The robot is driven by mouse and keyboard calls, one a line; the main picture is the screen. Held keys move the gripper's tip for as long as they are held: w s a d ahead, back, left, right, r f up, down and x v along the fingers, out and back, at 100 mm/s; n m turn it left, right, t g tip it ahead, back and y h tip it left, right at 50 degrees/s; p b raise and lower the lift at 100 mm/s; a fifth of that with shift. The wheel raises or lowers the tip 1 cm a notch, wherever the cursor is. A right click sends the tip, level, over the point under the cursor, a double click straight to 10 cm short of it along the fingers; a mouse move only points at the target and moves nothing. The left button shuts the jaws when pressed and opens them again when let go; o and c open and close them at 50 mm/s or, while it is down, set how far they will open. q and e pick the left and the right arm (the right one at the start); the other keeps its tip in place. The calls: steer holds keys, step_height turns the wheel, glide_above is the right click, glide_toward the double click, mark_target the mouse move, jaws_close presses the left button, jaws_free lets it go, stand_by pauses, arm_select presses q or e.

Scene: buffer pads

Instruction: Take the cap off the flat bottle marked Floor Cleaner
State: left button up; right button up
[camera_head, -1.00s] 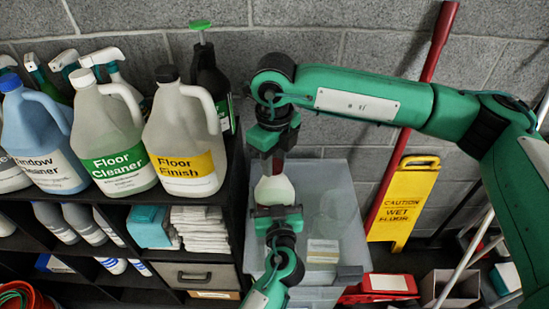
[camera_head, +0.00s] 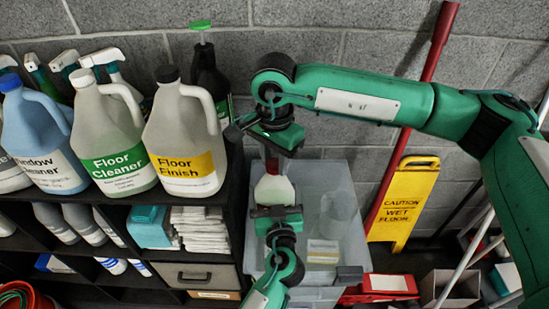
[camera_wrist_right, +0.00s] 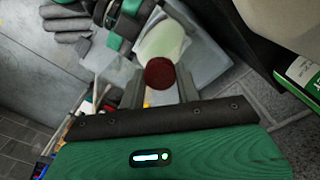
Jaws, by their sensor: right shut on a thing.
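The flat bottle (camera_head: 274,189), pale and whitish with a dark red cap (camera_wrist_right: 160,74), is upright over the grey bin; its label is not readable. My left gripper (camera_head: 277,211) comes from below and is shut on the bottle's body; its fingertips are mostly hidden. My right gripper (camera_head: 272,160) points down from above, shut on the red cap. In the right wrist view the cap sits between the two fingers, with the bottle (camera_wrist_right: 166,40) beyond it. I cannot tell whether the cap has come loose from the neck.
Large jugs, including Floor Cleaner (camera_head: 117,140) and Floor Finish (camera_head: 186,140), stand on the dark shelf (camera_head: 236,190) at left. The translucent bin (camera_head: 345,235) is below the grippers. A yellow wet-floor sign (camera_head: 403,205) and red pole (camera_head: 420,100) stand at right.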

mark_target(275, 163)
steer(key=n, duration=0.7)
steer(key=shift+n, duration=0.4)
steer(key=n, duration=0.7)
steer(key=shift+r, duration=0.2)
steer(key=shift+r, duration=0.95)
steer(key=shift+r, duration=2)
arm_select(q)
steer(key=o, duration=1.6)
